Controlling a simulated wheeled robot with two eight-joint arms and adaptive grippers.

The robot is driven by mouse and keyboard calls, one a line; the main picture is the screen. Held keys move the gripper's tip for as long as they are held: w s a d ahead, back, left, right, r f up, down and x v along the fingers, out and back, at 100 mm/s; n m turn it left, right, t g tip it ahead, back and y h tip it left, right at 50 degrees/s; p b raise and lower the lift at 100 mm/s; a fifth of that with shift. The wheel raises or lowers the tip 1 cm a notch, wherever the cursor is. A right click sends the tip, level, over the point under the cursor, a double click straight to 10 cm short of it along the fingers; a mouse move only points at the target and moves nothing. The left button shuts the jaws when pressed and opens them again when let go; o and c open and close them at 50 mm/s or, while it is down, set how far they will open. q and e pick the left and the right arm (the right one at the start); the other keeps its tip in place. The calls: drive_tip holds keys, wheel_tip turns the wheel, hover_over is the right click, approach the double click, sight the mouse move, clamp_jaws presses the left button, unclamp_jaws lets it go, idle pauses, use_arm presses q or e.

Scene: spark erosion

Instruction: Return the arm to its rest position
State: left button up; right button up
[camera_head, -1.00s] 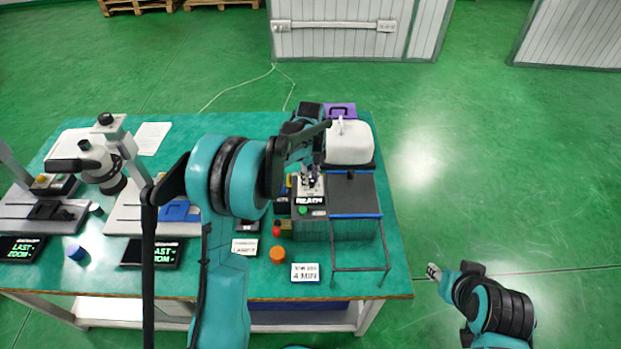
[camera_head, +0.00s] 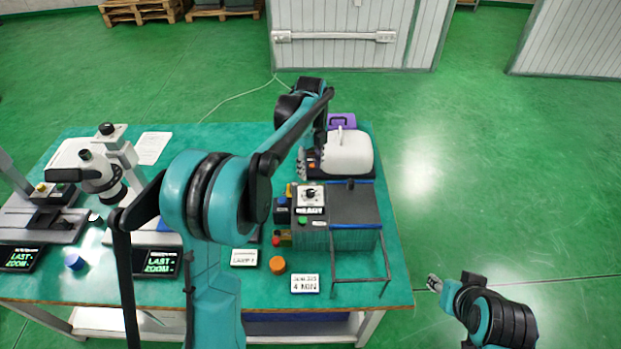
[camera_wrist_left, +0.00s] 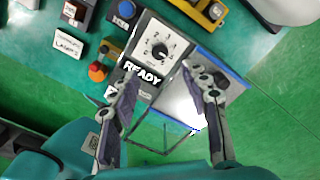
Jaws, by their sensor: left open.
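My left arm reaches up over the teal table (camera_head: 345,290) and bends at a high elbow. Its left gripper (camera_head: 309,160) hangs above the back of the READY machine, partly hidden by the forearm. In the left wrist view the left gripper (camera_wrist_left: 165,112) is open, its two fingers apart with nothing between them. The READY machine (camera_head: 310,197) with its white dial panel (camera_wrist_left: 157,50) lies below the fingers, apart from them. My right gripper (camera_head: 433,283) is off the table's right side, over the floor; its jaws are too small to judge.
A white rounded container (camera_head: 348,152) and a purple box (camera_head: 341,121) stand behind the machine. A wire-like frame (camera_head: 360,270) stands in front. Microscopes (camera_head: 100,170), an orange knob (camera_head: 277,264) and a 4 MIN sign (camera_head: 304,284) are on the table.

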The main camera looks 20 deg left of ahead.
use_arm(q)
drive_tip(key=shift+r, duration=1)
drive_tip(key=s+d+r+n+t+b, duration=0.1)
drive_tip(key=s+r+n+t, duration=0.1)
drive_tip(key=s+n, duration=0.45)
drive_tip(key=s+d+r+n+t+b, duration=0.1)
drive_tip(key=s+r+n+t, duration=0.1)
drive_tip(key=s+n, duration=0.45)
drive_tip(key=s+f+n+t, duration=0.1)
drive_tip(key=s+f+n, duration=0.2)
drive_tip(key=s+n, duration=0.2)
drive_tip(key=s+f+n+t+b, duration=0.1)
drive_tip(key=s+f+n, duration=0.3)
drive_tip(key=s, duration=0.4)
drive_tip(key=shift+s+d+n+t, duration=0.35)
drive_tip(key=shift+n+t, duration=0.25)
drive_tip(key=shift+n, duration=0.1)
